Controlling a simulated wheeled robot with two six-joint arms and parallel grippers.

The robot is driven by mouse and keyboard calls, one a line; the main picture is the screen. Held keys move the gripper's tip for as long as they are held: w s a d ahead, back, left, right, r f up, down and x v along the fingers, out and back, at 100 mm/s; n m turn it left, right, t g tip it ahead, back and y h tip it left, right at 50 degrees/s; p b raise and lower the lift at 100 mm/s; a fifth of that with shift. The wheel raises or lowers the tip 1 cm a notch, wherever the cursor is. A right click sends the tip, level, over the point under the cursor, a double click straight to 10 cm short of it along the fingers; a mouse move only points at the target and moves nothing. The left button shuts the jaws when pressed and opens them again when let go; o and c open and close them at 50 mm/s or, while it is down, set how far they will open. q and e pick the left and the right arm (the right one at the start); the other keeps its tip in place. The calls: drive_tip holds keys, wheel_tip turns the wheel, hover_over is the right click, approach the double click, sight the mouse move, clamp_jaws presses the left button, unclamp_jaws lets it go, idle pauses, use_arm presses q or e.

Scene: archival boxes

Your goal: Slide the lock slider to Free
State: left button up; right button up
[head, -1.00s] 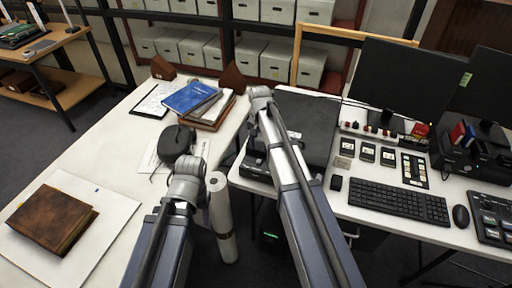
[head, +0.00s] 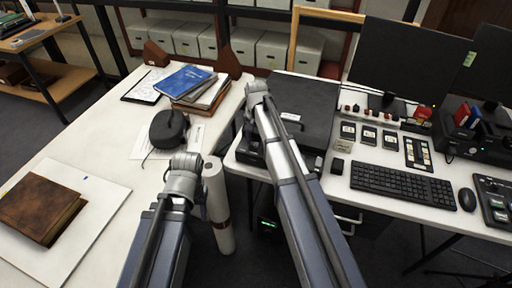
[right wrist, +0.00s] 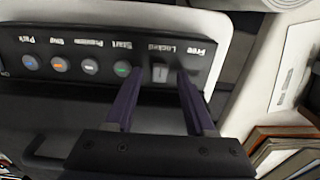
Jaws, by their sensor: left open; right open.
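The lock slider (right wrist: 160,72) is a small grey block on a black control panel (right wrist: 60,42), shown upside down in the right wrist view. It sits by the "Locked" label; the "Free" label is to its right in the picture. My right gripper (right wrist: 158,88) is open, with one dark finger on each side of the slider; I cannot tell whether either touches it. In the head view my right gripper (head: 257,90) is at the left end of the black scanner (head: 310,97), its fingers hidden. My left gripper (head: 186,162) is over the gap by the left table, its fingers not clear.
Coloured buttons (right wrist: 90,67) line the panel beside the slider. A white roll (head: 217,205) stands between the tables. A keyboard (head: 402,187) is on the right table.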

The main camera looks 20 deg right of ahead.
drive_tip(key=shift+f, duration=0.45)
drive_tip(key=shift+c, duration=0.3)
clamp_jaws()
idle(0.9)
